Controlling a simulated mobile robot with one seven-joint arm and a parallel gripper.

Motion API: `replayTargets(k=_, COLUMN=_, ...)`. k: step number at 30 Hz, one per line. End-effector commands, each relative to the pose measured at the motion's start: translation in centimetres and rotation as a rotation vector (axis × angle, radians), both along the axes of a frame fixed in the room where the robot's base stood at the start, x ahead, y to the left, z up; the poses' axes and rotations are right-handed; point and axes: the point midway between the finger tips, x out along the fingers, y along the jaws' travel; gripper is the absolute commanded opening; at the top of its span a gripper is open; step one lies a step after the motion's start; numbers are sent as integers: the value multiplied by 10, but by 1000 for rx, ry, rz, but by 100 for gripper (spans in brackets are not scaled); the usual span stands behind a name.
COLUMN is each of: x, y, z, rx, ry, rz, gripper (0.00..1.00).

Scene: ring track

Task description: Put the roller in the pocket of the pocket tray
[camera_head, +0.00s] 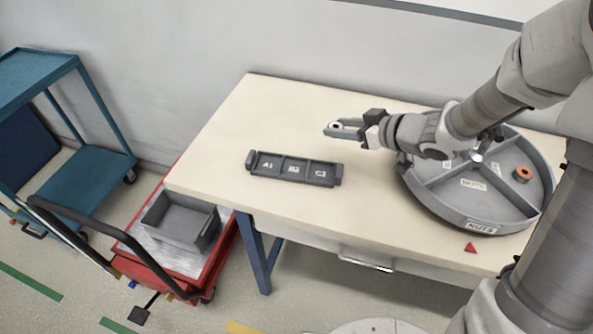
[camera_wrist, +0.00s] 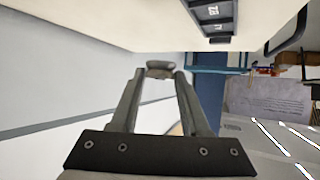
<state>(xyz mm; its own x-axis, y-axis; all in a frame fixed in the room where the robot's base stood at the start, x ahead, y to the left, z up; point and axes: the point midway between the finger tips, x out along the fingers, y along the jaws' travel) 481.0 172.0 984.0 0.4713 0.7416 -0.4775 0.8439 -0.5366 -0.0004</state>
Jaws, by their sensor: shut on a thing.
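The pocket tray (camera_head: 295,182) is a dark grey tray with three labelled pockets in a row, on the table left of centre. All three pockets look empty. It also shows at the top of the wrist view (camera_wrist: 213,20). My gripper (camera_head: 333,128) is behind and to the right of the tray, apparently above the table. It is shut on the roller (camera_wrist: 159,66), a small grey piece held at the fingertips in the wrist view. In the head view the roller (camera_head: 335,125) is small and partly hidden by the fingers.
A round grey tray (camera_head: 440,205) with divided, labelled sections stands at the table's right, under my arm. An orange ring (camera_head: 522,174) lies in it. A red triangle (camera_head: 470,247) marks the front edge. The table (camera_head: 225,150) is clear around the pocket tray. A red cart (camera_head: 135,262) stands left.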

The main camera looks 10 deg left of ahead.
Motion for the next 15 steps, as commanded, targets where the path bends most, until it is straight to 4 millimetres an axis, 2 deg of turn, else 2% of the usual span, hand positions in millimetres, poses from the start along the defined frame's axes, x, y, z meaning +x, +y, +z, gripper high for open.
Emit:
replayTargets(k=1, x=-7, y=13, z=-13, rx=1, ry=2, rz=7, gripper=0)
replayTargets(k=9, x=-33, y=66, z=-49, rx=0, ry=2, rz=5, gripper=0)
replayTargets(k=15, x=-42, y=85, z=-58, rx=0, ry=0, rz=1, gripper=0)
